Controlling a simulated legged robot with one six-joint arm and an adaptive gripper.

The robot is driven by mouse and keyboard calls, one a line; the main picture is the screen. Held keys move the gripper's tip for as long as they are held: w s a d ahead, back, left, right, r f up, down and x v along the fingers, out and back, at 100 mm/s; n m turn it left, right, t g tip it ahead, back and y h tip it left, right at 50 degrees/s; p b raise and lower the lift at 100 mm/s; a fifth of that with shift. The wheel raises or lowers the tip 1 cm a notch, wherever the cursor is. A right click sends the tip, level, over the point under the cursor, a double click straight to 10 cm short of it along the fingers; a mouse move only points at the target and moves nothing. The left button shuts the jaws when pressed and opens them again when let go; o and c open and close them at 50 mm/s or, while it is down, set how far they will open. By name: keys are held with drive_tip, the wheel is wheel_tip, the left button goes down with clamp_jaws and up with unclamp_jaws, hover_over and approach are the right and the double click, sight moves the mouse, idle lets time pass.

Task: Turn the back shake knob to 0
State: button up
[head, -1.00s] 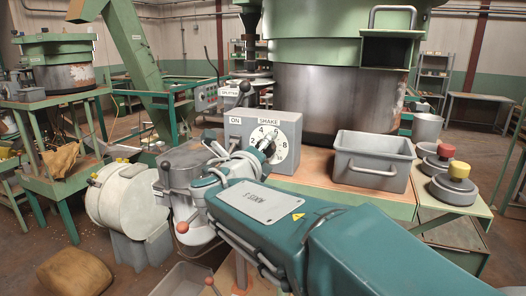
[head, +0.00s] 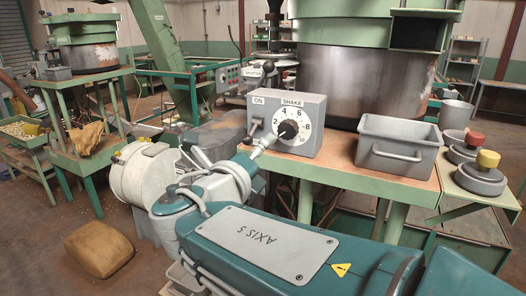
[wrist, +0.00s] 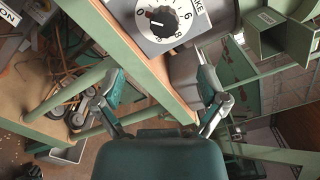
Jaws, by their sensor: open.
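The shake knob (head: 287,130) is black and sits on a round white dial on a grey box (head: 320,140) marked ON and SHAKE. The dial's 2, 4, 6, 8 and 10 are readable in the head view. In the wrist view the knob (wrist: 162,18) is near the top edge, with a small red mark on its left side. I cannot tell surely which number it points at. My gripper (wrist: 158,68) is open and empty, its fingers spread below the dial in the wrist view and apart from the knob.
A grey tub (head: 398,143) stands right of the box on the wooden tabletop (head: 350,172). Grey weights with red and yellow knobs (head: 487,159) stand farther right. A large drum (head: 362,80) rises behind. A cream drum (head: 146,175) and a brown sack (head: 100,249) are at left.

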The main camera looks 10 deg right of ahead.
sight(286, 130)
drive_tip(key=w+d+m, duration=0.2)
drive_tip(key=w+m, duration=0.1)
drive_tip(key=m, duration=0.1)
drive_tip(key=w+d+m, duration=0.3)
drive_tip(key=m, duration=0.1)
drive_tip(key=w+d+m, duration=0.2)
drive_tip(key=w+m, duration=0.2)
drive_tip(key=shift+d+r+m, duration=0.25)
drive_tip(key=shift+r+m, duration=0.05)
drive_tip(key=shift+m, duration=0.1)
idle(0.3)
drive_tip(key=shift+s, duration=0.1)
drive_tip(key=c, duration=1.1)
